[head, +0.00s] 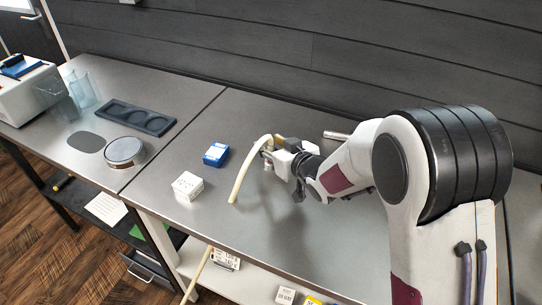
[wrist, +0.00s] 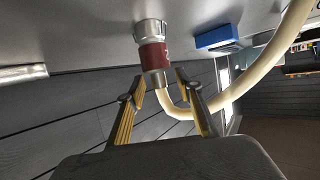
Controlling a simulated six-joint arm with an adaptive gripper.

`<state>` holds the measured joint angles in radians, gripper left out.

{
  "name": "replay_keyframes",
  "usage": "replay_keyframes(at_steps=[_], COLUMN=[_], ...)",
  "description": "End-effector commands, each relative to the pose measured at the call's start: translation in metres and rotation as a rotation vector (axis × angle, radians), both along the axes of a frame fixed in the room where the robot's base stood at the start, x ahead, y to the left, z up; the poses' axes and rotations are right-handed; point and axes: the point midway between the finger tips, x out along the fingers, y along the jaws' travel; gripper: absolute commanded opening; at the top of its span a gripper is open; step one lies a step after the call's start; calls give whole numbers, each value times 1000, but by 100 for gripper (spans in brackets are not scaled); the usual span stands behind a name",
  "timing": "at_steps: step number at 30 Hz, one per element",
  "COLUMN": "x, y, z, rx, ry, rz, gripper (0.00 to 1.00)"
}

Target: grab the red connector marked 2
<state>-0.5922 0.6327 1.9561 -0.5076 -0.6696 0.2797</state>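The red connector marked 2 (wrist: 153,56) shows in the wrist view, a dark red band between silver metal ends, with a cream hose (wrist: 258,75) curving from its lower end. My gripper (wrist: 160,82) is open, its two yellow-padded fingers on either side of the connector's lower metal end; a gap shows, and I cannot tell whether either finger touches. In the head view my gripper (head: 278,155) is above the grey bench, beside the arched cream hose (head: 245,172). The connector's red band cannot be made out there.
A blue box (head: 216,154) and a white box (head: 187,186) lie on the bench (head: 250,250) left of the hose. A metal pipe end (head: 336,135) lies behind my gripper. A dark tray (head: 135,117) and round dish (head: 124,151) are further left.

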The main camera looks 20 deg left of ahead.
Motion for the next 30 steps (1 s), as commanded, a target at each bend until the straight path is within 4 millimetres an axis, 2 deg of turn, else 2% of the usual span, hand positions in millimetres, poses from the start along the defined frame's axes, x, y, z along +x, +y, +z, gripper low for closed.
replay_keyframes(at_steps=[8, 9, 13, 25, 30], x=[0, 0, 0, 0, 0], y=[0, 0, 0, 0, 0], z=[0, 0, 0, 2, 9], rx=[0, 0, 0, 2, 2], ry=[0, 0, 0, -1, -2], rz=[0, 0, 0, 0, 0], gripper=[35, 33, 0, 0, 0])
